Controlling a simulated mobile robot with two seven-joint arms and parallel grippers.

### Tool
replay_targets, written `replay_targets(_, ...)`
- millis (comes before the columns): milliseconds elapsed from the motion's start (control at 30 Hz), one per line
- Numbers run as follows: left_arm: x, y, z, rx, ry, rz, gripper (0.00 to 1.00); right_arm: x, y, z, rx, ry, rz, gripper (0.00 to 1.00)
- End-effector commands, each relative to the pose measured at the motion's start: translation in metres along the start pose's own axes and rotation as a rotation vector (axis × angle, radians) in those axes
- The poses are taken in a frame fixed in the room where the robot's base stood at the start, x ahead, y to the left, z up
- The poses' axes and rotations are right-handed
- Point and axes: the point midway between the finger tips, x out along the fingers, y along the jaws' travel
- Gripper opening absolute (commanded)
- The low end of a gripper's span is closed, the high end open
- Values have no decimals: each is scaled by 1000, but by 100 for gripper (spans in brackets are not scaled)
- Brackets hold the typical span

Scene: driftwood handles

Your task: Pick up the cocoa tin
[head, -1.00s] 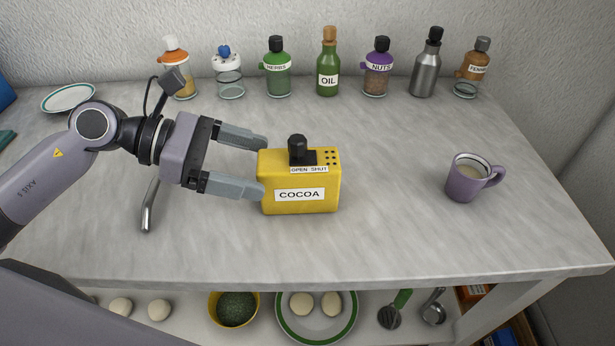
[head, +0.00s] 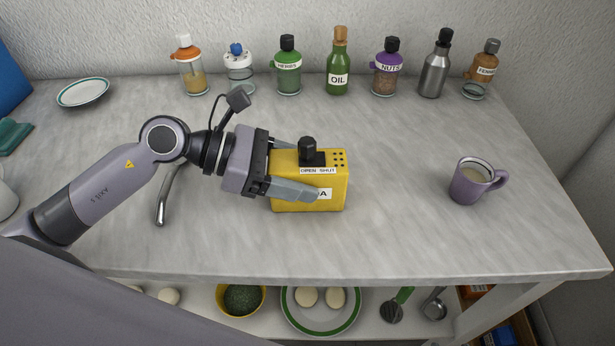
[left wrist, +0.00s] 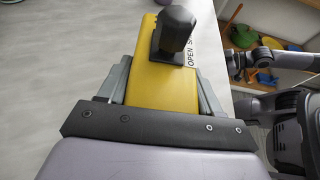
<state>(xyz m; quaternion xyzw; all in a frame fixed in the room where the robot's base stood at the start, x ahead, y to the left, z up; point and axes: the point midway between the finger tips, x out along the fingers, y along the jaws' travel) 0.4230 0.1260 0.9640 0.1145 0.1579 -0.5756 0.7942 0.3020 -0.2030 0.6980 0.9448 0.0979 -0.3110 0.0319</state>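The yellow cocoa tin (head: 333,193) stands upright on the grey worktop, with a black knob on top and an "OPEN SHUT" label. My left gripper (head: 303,170) reaches it from the left, with one finger in front of the tin and the other behind it. The near finger covers part of the cocoa label. In the left wrist view the tin (left wrist: 162,88) lies between the two fingers. The fingers are about as far apart as before, so the gripper looks open around the tin; contact is hard to judge. My right gripper is not seen.
A row of jars and bottles, with the oil bottle (head: 338,70), stands along the back wall. A purple mug (head: 468,187) stands at the right. A small plate (head: 83,92) lies at the back left. The worktop between tin and mug is clear.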

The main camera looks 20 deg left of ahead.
Motion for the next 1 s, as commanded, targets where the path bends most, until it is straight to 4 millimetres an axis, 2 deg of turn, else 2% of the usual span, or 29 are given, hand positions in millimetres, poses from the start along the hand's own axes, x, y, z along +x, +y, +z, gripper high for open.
replay_targets(33, 0, 0, 0, 0, 0, 0, 34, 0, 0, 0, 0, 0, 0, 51)
replay_targets(67, 0, 0, 0, 0, 0, 0, 28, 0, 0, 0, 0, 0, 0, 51)
replay_targets(567, -2, 0, 4, 1, -1, 1, 28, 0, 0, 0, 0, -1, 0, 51)
replay_targets(767, -6, 1, 14, 2, -1, 1, 28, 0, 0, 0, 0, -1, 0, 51)
replay_targets(1000, -14, 1, 35, 5, -3, 2, 28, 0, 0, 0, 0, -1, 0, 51)
